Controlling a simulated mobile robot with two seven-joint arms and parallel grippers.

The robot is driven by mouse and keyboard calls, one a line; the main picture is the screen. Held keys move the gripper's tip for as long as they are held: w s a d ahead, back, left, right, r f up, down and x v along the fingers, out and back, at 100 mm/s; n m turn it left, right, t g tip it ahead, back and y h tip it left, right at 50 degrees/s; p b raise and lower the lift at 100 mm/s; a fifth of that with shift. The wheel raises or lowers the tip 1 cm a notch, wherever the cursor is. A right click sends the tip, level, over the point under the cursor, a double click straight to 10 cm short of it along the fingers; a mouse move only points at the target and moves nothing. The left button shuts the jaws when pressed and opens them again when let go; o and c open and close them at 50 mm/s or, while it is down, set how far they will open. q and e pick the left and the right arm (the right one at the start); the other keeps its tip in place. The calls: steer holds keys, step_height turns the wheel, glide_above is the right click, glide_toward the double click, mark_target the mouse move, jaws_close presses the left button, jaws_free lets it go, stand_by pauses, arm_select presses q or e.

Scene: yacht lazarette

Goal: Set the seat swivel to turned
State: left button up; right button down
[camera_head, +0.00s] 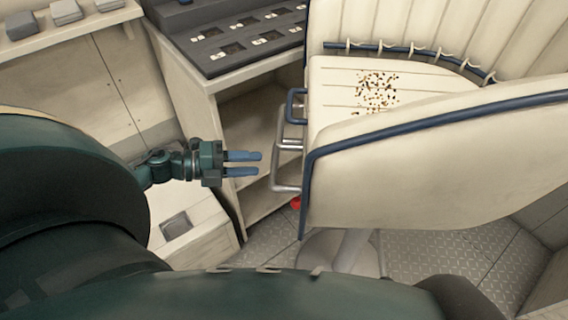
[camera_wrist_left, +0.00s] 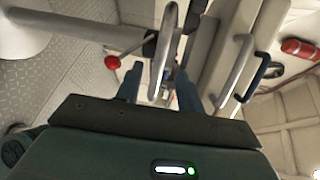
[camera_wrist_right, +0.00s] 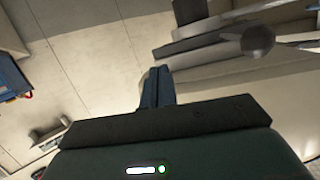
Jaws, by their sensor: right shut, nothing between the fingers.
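The cream seat (camera_head: 420,165) with blue piping stands on a pedestal (camera_head: 340,252) at the right of the head view. Bent grey metal handles (camera_head: 287,165) and a blue loop (camera_head: 296,104) stick out from its near left side. A red knob (camera_head: 296,203) sits low under that side; the left wrist view shows the knob (camera_wrist_left: 112,62) on a thin rod. My left gripper (camera_head: 260,163) is open, its fingers pointing at the grey handles, a little short of them. In the left wrist view a grey bar (camera_wrist_left: 163,50) appears between the fingertips. My right gripper (camera_wrist_right: 156,72) is shut and empty.
A console (camera_head: 240,40) with rows of switches stands behind, above an open shelf (camera_head: 255,140). Brown specks (camera_head: 377,92) lie on the seat cushion. A red cylinder (camera_wrist_left: 298,48) shows at the right of the left wrist view. Pale panels and a grey rounded part (camera_wrist_right: 257,40) face my right gripper.

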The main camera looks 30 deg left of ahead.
arm_select(q)
steer(key=x, duration=0.8)
steer(key=shift+d, duration=0.1)
jaws_close()
stand_by(0.4)
